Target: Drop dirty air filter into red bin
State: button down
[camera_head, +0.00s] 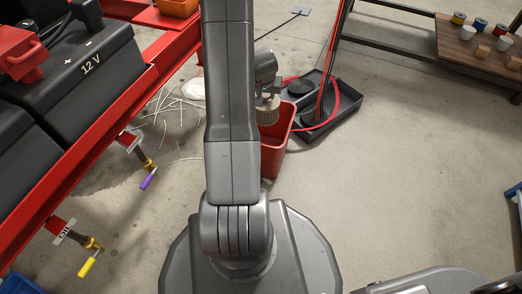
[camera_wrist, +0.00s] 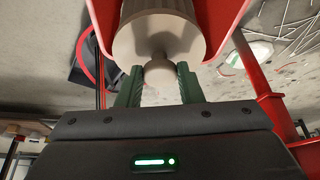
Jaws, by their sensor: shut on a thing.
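The dirty air filter (camera_head: 267,109) is a beige-grey ribbed cylinder held at the end of my arm in the head view. It hangs at the mouth of the red bin (camera_head: 278,150), which stands on the floor partly hidden behind my arm. In the wrist view my gripper (camera_wrist: 158,74) has its green fingers shut on the round knob of the filter (camera_wrist: 158,35). The red bin's walls (camera_wrist: 233,22) show on both sides of the filter there. How deep the filter sits relative to the rim is hard to tell.
A black tray (camera_head: 345,122) with a red hose (camera_head: 338,112) lies beside the bin. A red frame (camera_head: 125,95) with a black 12 V battery (camera_head: 90,62) stands at left, with valves on its side. White strands (camera_head: 172,112) litter the floor. A wooden-topped bench (camera_head: 480,45) is at upper right.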

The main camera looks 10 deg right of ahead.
jog(key=c, duration=0.9)
grip_release()
jog(key=p+v, duration=0.5)
jog(key=v, duration=0.9)
jog(key=shift+f, duration=0.2)
jog(key=b+x, duration=0.5)
jog(key=x, duration=0.8)
jog(key=shift+w+f, duration=0.1)
jog(key=shift+f, duration=0.2)
notch_tip(320, 180, up, 2)
jog(key=shift+w+r+p, duration=0.15)
jog(key=shift+p, duration=0.75)
jog(key=shift+r+p, duration=0.75)
jog(key=shift+r, duration=0.2)
